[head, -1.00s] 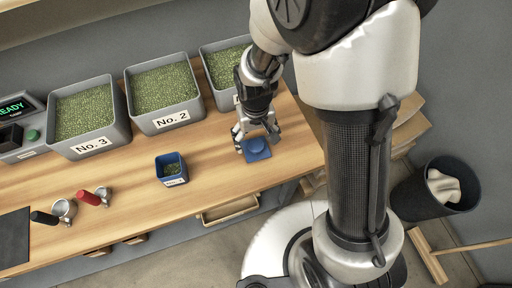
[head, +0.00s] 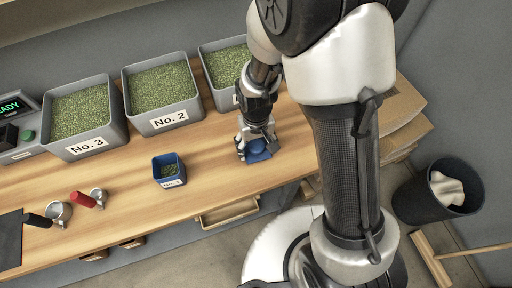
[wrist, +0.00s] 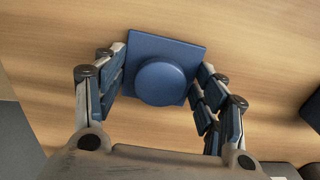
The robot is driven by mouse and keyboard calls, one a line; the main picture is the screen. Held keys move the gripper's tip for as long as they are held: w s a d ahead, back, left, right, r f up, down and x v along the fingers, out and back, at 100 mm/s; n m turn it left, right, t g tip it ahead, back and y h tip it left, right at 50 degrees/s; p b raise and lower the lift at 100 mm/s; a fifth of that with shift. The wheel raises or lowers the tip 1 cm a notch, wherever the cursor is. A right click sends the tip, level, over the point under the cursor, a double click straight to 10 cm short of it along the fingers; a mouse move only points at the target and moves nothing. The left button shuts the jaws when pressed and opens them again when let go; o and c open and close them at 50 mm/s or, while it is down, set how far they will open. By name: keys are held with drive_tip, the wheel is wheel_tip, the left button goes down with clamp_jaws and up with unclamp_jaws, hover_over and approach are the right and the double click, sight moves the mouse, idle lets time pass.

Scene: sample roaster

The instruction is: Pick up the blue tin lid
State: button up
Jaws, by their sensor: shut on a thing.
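The blue tin lid (head: 257,147) is a square plate with a round raised knob, at the right part of the wooden bench. In the wrist view the lid (wrist: 162,80) lies between the two fingers, its knob facing the camera. My gripper (head: 256,144) is shut on the lid, with a finger at its left and right sides (wrist: 160,90). I cannot tell whether the lid is clear of the bench top.
Grey bins of green beans, including No. 3 (head: 84,118) and No. 2 (head: 162,97), line the back of the bench. Two scoops (head: 58,212), (head: 97,197) lie at the left front. The bench (head: 215,165) between tin and lid is clear.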

drive_tip(key=shift+c, duration=0.7)
